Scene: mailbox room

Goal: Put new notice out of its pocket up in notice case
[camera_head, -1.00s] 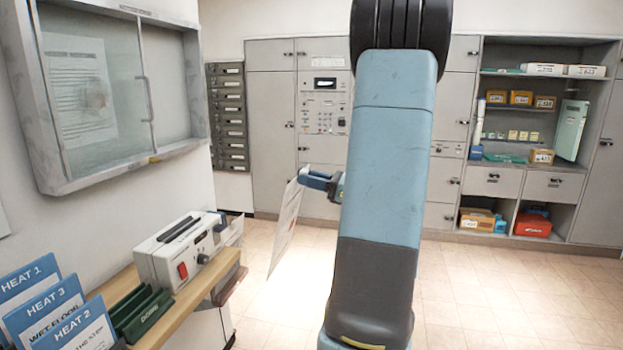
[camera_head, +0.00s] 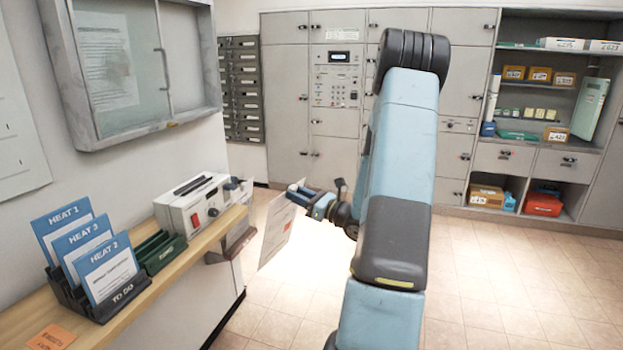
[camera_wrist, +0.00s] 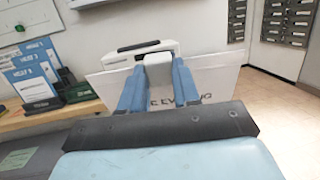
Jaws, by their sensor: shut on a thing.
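My gripper (camera_head: 301,195) is shut on a white notice sheet (camera_head: 276,230) by its top edge. The sheet hangs down, slightly tilted, over the floor to the right of the shelf, clear of it. In the wrist view the notice (camera_wrist: 215,82) spreads across both sides of the fingers (camera_wrist: 158,85), and part of its printed lettering shows below. The notice case (camera_head: 120,70) is on the left wall, with a glass pane on its left part and an open-looking right part. An older printed sheet (camera_head: 105,75) is behind the glass.
A wooden shelf (camera_head: 205,240) along the left wall carries a white device with a red switch (camera_head: 190,205), green holders (camera_head: 160,250) and a dark TO DO rack (camera_head: 110,305) of blue-headed cards. An orange label (camera_head: 52,338) lies at the front. The floor on the right is clear.

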